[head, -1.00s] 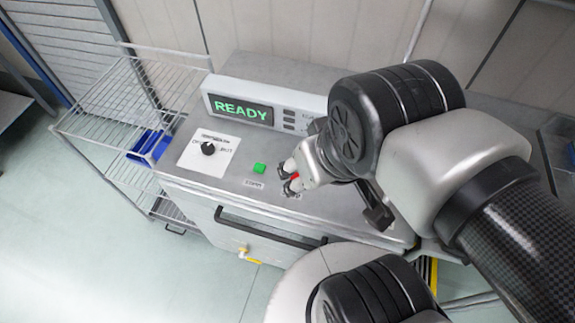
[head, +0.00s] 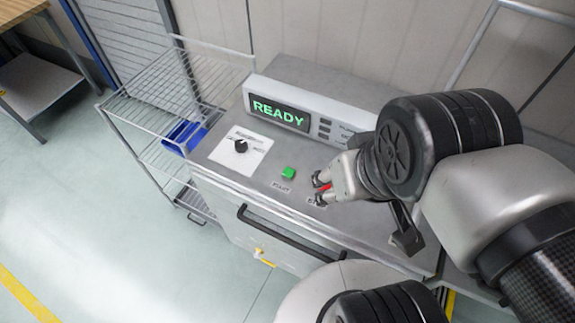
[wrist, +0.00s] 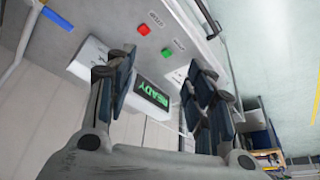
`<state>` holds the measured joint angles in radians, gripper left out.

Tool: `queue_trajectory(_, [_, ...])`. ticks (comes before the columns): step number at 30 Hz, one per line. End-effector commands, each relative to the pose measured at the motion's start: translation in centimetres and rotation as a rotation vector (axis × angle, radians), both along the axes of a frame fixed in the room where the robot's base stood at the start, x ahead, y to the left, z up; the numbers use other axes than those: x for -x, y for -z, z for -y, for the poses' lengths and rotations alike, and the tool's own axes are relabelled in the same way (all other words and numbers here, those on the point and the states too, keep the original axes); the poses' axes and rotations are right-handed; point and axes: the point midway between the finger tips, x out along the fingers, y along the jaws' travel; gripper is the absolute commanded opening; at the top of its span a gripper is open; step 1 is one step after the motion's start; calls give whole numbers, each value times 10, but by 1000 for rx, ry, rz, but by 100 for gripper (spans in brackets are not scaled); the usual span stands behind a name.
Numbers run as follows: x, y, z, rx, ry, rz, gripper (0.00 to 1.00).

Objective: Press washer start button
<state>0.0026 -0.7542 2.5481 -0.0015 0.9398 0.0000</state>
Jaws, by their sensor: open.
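The washer (head: 222,177) has a grey top with a green start button (head: 288,173) near its front edge, labelled START. The green button also shows in the wrist view (wrist: 166,54). A red button (wrist: 143,29) is beside it; in the head view it is mostly hidden by my gripper. The display (head: 279,113) reads READY in green. My gripper (head: 320,189) is open and empty, just right of the green button in the head view. In the wrist view its two fingers stand apart, with the display and green button seen between them. I cannot tell its height above the top.
A black knob (head: 240,146) sits on a white panel at the washer's left. A dark handle (head: 285,237) runs along the front. A wire rack (head: 150,103) with a blue bin (head: 184,135) stands at left. A wall is close behind. Floor at left is clear.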

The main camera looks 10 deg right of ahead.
Motion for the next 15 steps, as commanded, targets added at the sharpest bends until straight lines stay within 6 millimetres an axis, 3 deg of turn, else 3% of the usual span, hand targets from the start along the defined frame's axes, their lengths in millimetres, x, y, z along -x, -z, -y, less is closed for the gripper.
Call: queue_trajectory(15, [0, 0, 0, 0, 0, 0, 12])
